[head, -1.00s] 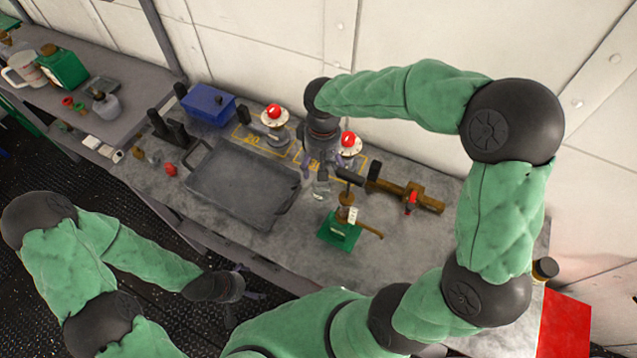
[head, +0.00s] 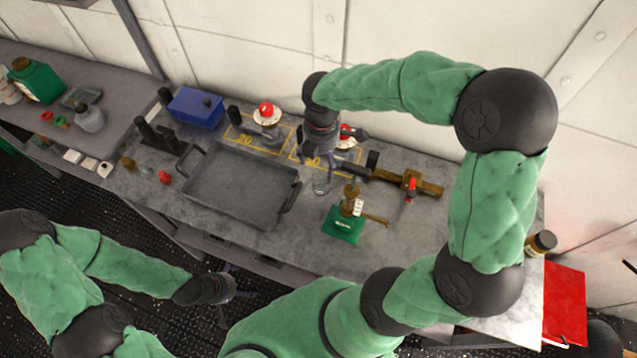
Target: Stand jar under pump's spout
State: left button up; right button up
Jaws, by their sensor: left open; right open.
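The pump has a green base (head: 343,225) and a brass body (head: 350,198) with a pale tag. Its brass spout (head: 377,219) points right, with clear bench under its tip. A small clear glass jar (head: 321,187) stands on the bench behind and left of the pump, apart from the spout. My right gripper (head: 319,165) is open, pointing down just behind and above the jar; whether a finger touches it is unclear. My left gripper (head: 240,284) is open and empty in front of the bench.
A grey tray (head: 215,205) lies left of the jar. A brown clamp (head: 425,188) with a red part lies behind the spout. Red-topped items (head: 266,113) stand on yellow-marked squares at the back, beside a blue box (head: 196,107). Bench right of the pump is clear.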

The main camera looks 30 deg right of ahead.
jog(key=b, duration=0.2)
send_near(320, 182)
jog(key=shift+s+a+f, duration=0.3)
jog(key=shift+s+f, duration=0.2)
jog(key=shift+s, duration=0.2)
jog(key=f, duration=0.1)
jog(key=f+b, duration=0.1)
jog(key=f, duration=0.2)
jog(key=shift+s+a, duration=0.25)
jog(key=shift+s, duration=0.1)
jog(key=shift+f, duration=0.45)
jog(key=c, duration=1.4)
